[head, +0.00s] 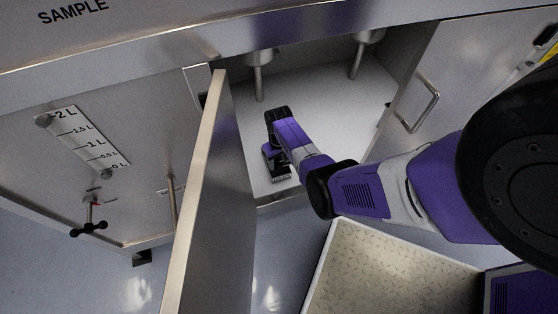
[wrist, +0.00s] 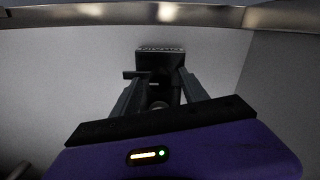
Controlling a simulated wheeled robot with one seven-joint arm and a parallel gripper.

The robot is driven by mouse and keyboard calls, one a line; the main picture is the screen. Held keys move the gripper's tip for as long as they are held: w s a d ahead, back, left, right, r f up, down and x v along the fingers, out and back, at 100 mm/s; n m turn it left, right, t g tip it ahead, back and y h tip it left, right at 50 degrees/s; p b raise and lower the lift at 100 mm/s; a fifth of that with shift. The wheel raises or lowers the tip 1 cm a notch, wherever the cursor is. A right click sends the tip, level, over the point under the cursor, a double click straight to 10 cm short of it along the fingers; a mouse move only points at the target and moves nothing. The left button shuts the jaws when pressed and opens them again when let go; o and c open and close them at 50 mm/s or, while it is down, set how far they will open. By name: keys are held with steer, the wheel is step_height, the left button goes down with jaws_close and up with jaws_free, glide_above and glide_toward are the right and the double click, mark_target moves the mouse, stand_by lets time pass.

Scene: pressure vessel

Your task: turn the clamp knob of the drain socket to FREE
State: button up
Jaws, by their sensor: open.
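The drain socket (wrist: 150,60) is a small dark block with a row of pale marks along its edge, too small to read. In the wrist view it lies just beyond my fingertips, with a short dark bar sticking out to its left. A dark rounded part between my fingers may be its clamp knob, but its setting cannot be read. My gripper (wrist: 158,84) is open, its two fingers on either side of this part; contact cannot be told. In the head view my gripper (head: 270,153) reaches down inside the open cabinet, and the socket (head: 281,178) shows only partly below it.
The open cabinet door (head: 205,190) stands left of my arm. Two metal drain pipes (head: 259,80) (head: 356,60) hang from the cabinet top. A metal front edge (wrist: 160,14) crosses the wrist view. A tread-plate platform (head: 375,270) lies in front. The pale cabinet floor (head: 335,120) is clear to the right.

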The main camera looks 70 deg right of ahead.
mark_target(279, 163)
step_height(279, 163, up, 8)
steer(key=p, duration=0.3)
steer(key=shift+f+p, duration=0.1)
steer(key=shift+p, duration=0.2)
stand_by(0.4)
steer(key=shift+s+a+f, duration=0.15)
steer(key=shift+a+f, duration=0.1)
steer(key=s+a+r+n+t+h, duration=0.2)
steer(key=s+a+n+t+h, duration=0.35)
steer(key=a, duration=0.85)
steer(key=s+a+r+t+y, duration=0.3)
steer(key=s+a+r, duration=0.3)
steer(key=a+r, duration=0.15)
steer(key=s+a+r+n+t+y, duration=0.1)
steer(key=s+a+r+t, duration=0.3)
steer(key=r, duration=0.9)
steer(key=s+a+r+t+y, duration=0.2)
steer(key=a+r, duration=0.3)
steer(key=r, duration=0.8)
step_height(279, 163, up, 15)
steer(key=p, duration=1.4)
steer(key=shift+s+a+f, duration=0.15)
steer(key=shift+a+f, duration=0.05)
